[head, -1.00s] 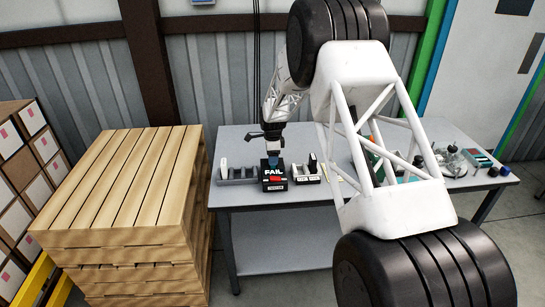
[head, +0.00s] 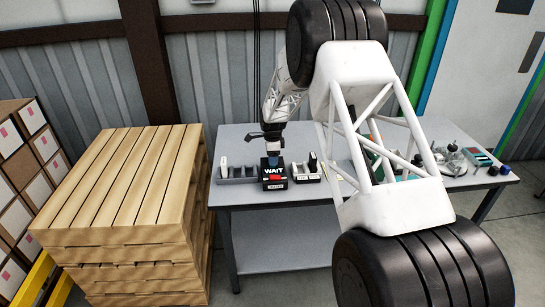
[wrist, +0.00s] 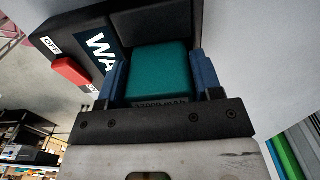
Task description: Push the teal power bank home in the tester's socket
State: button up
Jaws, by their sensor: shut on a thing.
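The teal power bank (wrist: 158,72) sits between the two blue fingers of my gripper (wrist: 160,82) in the wrist view, with part of its printed label showing. My gripper is shut on it. The black tester (wrist: 78,18) lies right beyond it, with a red switch (wrist: 75,72) and a display partly cut off. In the head view the tester (head: 273,184) stands on the table and reads WAIT. My gripper (head: 273,158) is directly above it there. The socket and the power bank's lower end are hidden, so I cannot tell how deep it sits.
A grey rack (head: 236,181) stands left of the tester, and a small labelled holder (head: 306,178) stands to its right. Various small items lie on the right of the grey table (head: 235,138). A wooden pallet stack (head: 120,185) is at the left.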

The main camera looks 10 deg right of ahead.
jog(key=shift+f, duration=0.1)
jog(key=o, duration=0.9)
jog(key=c, duration=0.3)
jog(key=shift+r, duration=4.05)
jog(key=shift+r, duration=0.1)
